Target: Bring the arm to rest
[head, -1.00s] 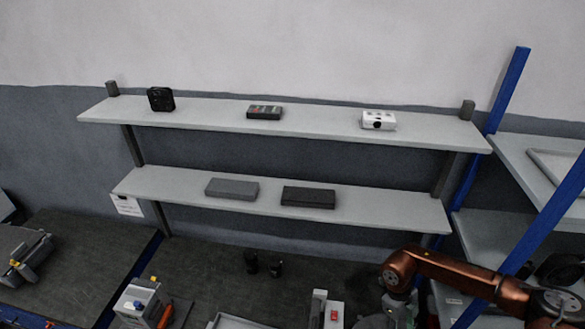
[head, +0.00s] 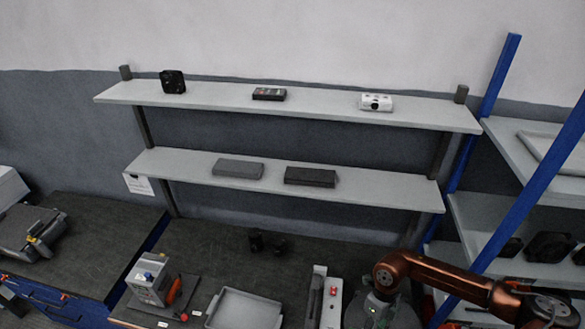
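A copper-coloured arm of mine comes in from the right; its bend shows at the lower right, over the bench. Below the bend is a grey rounded part that runs off the bottom edge. I cannot make out the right gripper's fingers there, nor whether they hold anything. My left arm and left gripper are not in view.
The bench holds a grey boxed device (head: 149,281), a grey tray (head: 243,311) and a white panel with a red switch (head: 332,302). Two shelves carry small boxes, with an upper shelf (head: 215,99) and a lower shelf (head: 370,191). A blue-posted rack (head: 483,120) stands right.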

